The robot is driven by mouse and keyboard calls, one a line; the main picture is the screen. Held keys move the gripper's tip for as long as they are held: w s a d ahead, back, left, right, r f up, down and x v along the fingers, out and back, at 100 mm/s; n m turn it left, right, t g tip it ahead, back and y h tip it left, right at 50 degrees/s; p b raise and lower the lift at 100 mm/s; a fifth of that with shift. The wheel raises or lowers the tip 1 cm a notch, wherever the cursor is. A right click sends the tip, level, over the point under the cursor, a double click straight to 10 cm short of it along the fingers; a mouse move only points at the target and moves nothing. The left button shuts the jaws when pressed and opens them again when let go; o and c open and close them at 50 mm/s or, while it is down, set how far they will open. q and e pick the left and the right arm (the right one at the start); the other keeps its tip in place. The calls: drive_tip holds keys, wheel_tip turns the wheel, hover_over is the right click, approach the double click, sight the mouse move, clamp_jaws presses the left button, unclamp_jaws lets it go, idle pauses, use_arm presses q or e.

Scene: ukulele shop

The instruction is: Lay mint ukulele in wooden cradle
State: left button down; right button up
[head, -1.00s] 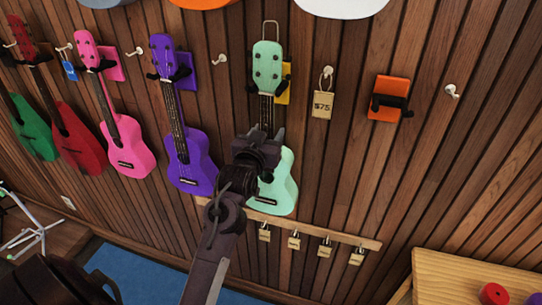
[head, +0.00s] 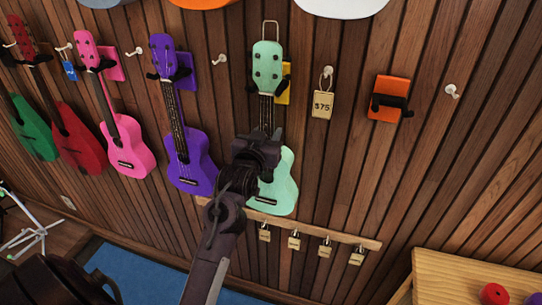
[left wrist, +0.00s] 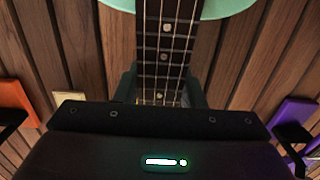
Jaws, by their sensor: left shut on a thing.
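The mint ukulele (head: 277,190) hangs upright on the wall, its headstock (head: 267,68) at a yellow-backed hanger (head: 284,88). My left gripper (head: 262,140) is shut on its neck just above the body. In the left wrist view the fretboard (left wrist: 165,55) runs between the fingers (left wrist: 162,88), with the edge of the mint body (left wrist: 210,8) at the top. My arm hides part of the neck and body in the head view. The wooden cradle cannot be made out. My right gripper is not in view.
A purple ukulele (head: 188,165) hangs close on the left, then a pink one (head: 128,150). An empty orange hanger (head: 389,98) and a price tag (head: 323,104) are on the right. A tag rail (head: 310,230) runs below. A wooden table (head: 450,280) stands lower right.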

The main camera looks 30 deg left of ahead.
sight(266, 126)
use_arm(q)
drive_tip(key=shift+r, duration=0.2)
drive_tip(key=shift+r+p, duration=1.25)
drive_tip(key=shift+r, duration=0.05)
drive_tip(key=shift+s+f, duration=0.1)
drive_tip(key=shift+s+d, duration=0.1)
drive_tip(key=shift+s, duration=0.05)
drive_tip(key=shift+p+v, duration=0.4)
drive_tip(key=shift+v, duration=1.8)
